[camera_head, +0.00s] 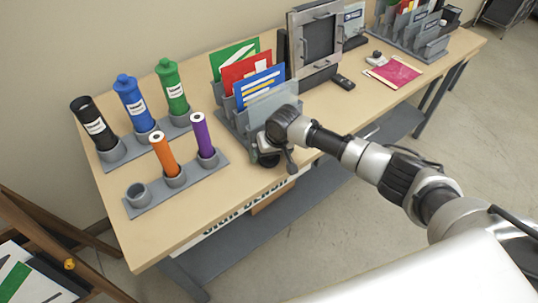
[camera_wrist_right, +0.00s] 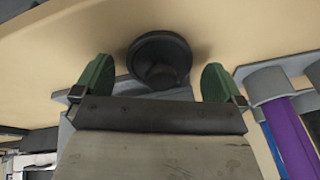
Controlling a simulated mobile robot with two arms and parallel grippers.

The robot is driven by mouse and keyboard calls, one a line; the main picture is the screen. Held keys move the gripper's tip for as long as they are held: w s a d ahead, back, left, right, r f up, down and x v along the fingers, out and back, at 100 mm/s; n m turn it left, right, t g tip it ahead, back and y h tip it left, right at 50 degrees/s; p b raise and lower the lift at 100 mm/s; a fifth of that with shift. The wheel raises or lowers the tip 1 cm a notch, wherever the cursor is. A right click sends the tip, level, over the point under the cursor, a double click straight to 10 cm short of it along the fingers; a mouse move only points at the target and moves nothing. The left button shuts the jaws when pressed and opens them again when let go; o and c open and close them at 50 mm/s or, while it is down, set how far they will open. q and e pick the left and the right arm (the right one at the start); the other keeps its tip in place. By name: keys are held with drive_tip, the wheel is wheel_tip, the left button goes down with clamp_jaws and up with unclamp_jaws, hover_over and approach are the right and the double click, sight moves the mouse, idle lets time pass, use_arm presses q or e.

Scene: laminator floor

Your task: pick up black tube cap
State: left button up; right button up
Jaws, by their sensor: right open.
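The black tube cap (camera_wrist_right: 160,57) shows in the right wrist view as a dark round disc with a narrower knob, on the tan tabletop. My right gripper (camera_wrist_right: 158,80) is open, with its two green-padded fingers on either side of the knob and a gap to each. In the head view my right gripper (camera_head: 272,158) is low over the front part of the table, and the cap cannot be made out clearly beneath it. The black tube (camera_head: 94,126) stands at the left in the rear rack, its top dark and uncapped. My left gripper is not in view.
A blue tube (camera_head: 134,104) and a green tube (camera_head: 173,90) stand capped beside it. An orange tube (camera_head: 164,155) and a purple tube (camera_head: 204,137) stand in the front rack (camera_head: 154,203). A grey file sorter (camera_head: 226,120) is close behind my right gripper.

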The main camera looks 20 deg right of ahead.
drive_tip(key=c, duration=0.9)
drive_tip(key=shift+r, duration=0.2)
